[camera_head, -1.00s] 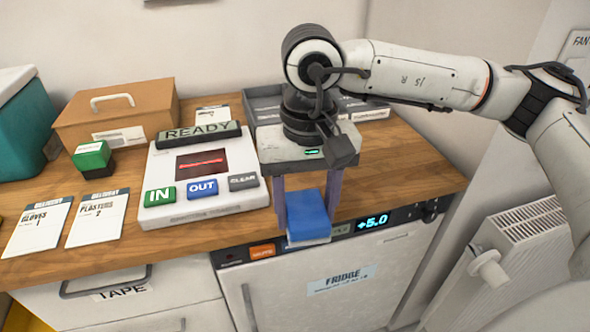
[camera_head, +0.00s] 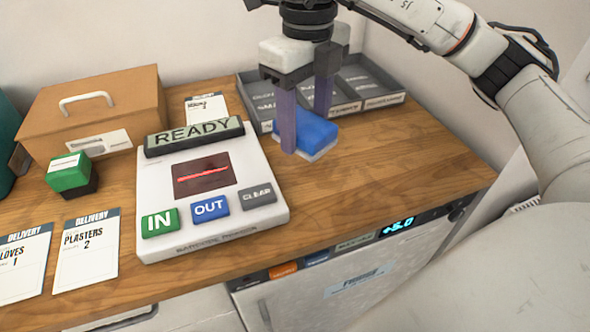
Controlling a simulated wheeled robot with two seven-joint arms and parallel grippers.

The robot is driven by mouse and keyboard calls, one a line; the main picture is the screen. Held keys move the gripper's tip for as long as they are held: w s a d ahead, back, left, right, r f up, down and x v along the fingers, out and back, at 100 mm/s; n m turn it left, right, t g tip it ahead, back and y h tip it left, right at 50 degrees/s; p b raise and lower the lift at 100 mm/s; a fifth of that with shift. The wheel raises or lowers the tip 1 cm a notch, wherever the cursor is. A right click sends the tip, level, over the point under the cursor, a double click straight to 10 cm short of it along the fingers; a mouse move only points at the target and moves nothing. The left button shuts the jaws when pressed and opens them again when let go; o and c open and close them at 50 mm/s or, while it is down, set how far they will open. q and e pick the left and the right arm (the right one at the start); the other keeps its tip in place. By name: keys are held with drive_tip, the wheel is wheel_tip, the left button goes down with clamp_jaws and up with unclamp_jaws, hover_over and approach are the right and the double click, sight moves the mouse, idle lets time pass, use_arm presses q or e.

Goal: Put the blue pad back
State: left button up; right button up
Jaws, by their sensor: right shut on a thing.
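The blue pad (camera_head: 312,133), a blue block with a pale underside, is between the two purple-grey fingers of my right gripper (camera_head: 304,128). The gripper is shut on it and points down from above. The pad is over the wooden counter (camera_head: 400,165), just in front of the grey divided tray (camera_head: 372,102) and right of the white scanner panel (camera_head: 262,222). I cannot tell whether it touches the counter. The fingers hide part of the pad and the tray. My left gripper is not in view.
A green-and-black block (camera_head: 70,176) and a brown box (camera_head: 70,118) with a handle stand at the left. Delivery cards (camera_head: 88,262) lie at the front left. The fridge (camera_head: 350,290) is below the counter's front edge. The counter's right part is clear.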

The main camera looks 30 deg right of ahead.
sight(304, 181)
drive_tip(key=shift+w+d+f+m, duration=0.1)
drive_tip(key=shift+f+m, duration=0.1)
drive_tip(key=shift+m, duration=0.1)
wheel_tip(304, 181, down, 9)
drive_tip(key=shift+f+b, duration=0.2)
drive_tip(key=shift+b, duration=0.15)
drive_tip(key=shift+f, duration=0.1)
drive_tip(key=shift+f, duration=0.15)
drive_tip(key=o, duration=0.8)
drive_tip(key=shift+c, duration=0.2)
wheel_tip(304, 181, up, 12)
drive_tip(key=shift+r+p, duration=0.25)
drive_tip(key=shift+p, duration=0.35)
